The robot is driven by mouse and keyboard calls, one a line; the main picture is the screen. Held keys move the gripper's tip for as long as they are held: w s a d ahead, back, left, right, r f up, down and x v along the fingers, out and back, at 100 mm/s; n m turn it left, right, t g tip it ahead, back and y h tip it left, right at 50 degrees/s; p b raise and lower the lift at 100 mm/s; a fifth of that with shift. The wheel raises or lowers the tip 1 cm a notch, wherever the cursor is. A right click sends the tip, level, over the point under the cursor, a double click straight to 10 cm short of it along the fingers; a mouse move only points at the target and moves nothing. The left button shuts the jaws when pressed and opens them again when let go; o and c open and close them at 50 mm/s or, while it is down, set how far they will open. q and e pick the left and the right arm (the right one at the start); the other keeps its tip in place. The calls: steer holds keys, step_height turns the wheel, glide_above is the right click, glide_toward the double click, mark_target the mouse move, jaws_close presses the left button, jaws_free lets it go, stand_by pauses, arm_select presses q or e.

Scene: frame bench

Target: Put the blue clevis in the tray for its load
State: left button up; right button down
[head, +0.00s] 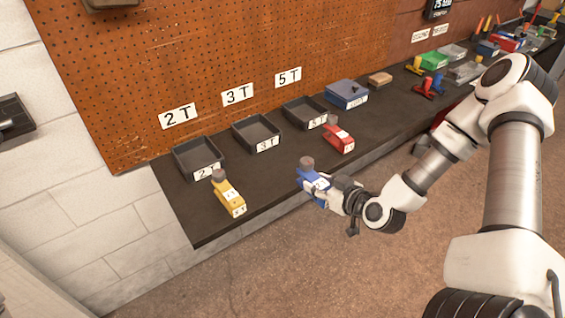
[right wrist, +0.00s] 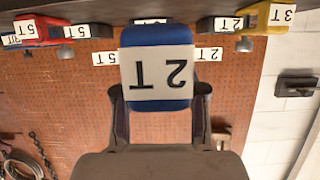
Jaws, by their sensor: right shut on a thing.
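My right gripper (head: 328,195) is shut on the blue clevis (head: 312,181), near the bench's front edge. In the right wrist view, which is upside down, the blue clevis (right wrist: 155,36) sits between the fingers, and its white label reads 2T. Three dark trays stand on the bench: the 2T tray (head: 183,163) at left, the 3T tray (head: 240,137) in the middle and the 5T tray (head: 291,118) at right. The clevis is in front of them, outside all three. I see nothing inside the trays. My left gripper is not in view.
A yellow clevis (head: 227,195), labelled 3T in the right wrist view, lies before the 2T tray. A red clevis (head: 338,136), labelled 5T there, lies by the 5T tray. A blue box (head: 346,92) stands farther right. Bare bench lies before the 3T tray.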

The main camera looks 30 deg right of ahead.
mark_target(311, 172)
steer(key=shift+s+d+f+m+h, duration=0.15)
steer(key=shift+s+d+m+h, duration=0.1)
steer(key=shift+d+m+h, duration=0.35)
steer(key=shift+w+n, duration=0.1)
steer(key=shift+n, duration=0.2)
steer(key=w, duration=0.2)
steer(key=w+b, duration=0.1)
steer(key=w, duration=0.2)
steer(key=shift+w+d+f, duration=0.1)
steer(key=shift+w+f, duration=0.2)
steer(key=w, duration=0.7)
steer(key=w+f, duration=0.1)
steer(key=w, duration=0.2)
steer(key=shift+w, duration=0.3)
step_height(311, 172, down, 3)
steer(key=shift+r+p, duration=0.15)
steer(key=shift+p, duration=0.2)
steer(key=shift+f, duration=0.2)
steer(key=shift+s, duration=0.1)
